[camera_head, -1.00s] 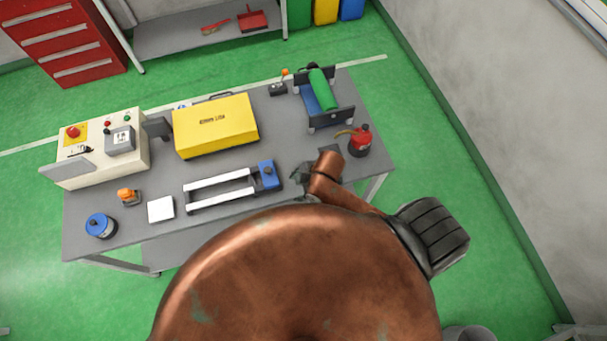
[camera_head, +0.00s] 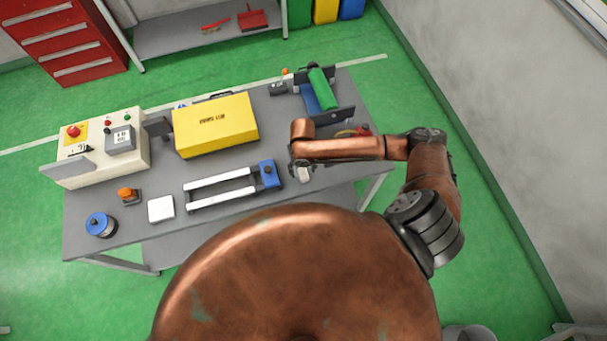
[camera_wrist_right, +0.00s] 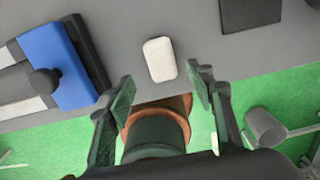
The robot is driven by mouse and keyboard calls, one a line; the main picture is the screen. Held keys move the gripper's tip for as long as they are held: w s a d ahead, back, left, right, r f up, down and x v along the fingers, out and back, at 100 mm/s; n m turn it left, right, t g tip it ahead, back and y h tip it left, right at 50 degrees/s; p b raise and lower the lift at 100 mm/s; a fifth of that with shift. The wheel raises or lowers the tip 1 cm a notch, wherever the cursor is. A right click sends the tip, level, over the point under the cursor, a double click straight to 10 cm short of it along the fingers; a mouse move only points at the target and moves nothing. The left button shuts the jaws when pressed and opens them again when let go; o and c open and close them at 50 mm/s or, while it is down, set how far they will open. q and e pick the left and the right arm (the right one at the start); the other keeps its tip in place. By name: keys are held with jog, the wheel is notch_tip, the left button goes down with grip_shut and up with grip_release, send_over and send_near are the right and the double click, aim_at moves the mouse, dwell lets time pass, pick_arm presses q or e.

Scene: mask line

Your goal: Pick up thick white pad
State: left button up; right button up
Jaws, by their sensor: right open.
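A small thick white pad (camera_wrist_right: 160,59) with rounded edges lies on the grey table in the right wrist view, just beyond and between my fingertips. It also shows in the head view (camera_head: 305,175), partly hidden by my right gripper. My right gripper (camera_wrist_right: 161,79) is open and empty, its two dark fingers spread wider than the pad. The pad is not touched by either finger in the wrist view. A flatter white square (camera_head: 161,209) lies farther left on the table. My left gripper is out of view.
A blue-ended clamp frame with white rails (camera_head: 267,175) lies left of the pad. A yellow case (camera_head: 215,125), a green roll (camera_head: 320,88) and a beige control box (camera_head: 95,147) stand behind. A dark square (camera_wrist_right: 250,14) lies right of the pad.

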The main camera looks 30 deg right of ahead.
aim_at(303, 174)
jog(key=f, duration=0.5)
jog(key=shift+w+d+p, duration=0.25)
jog(key=shift+w+p, duration=0.05)
jog(key=shift+p, duration=0.05)
jog(key=shift+c, duration=0.2)
jog(key=c, duration=1)
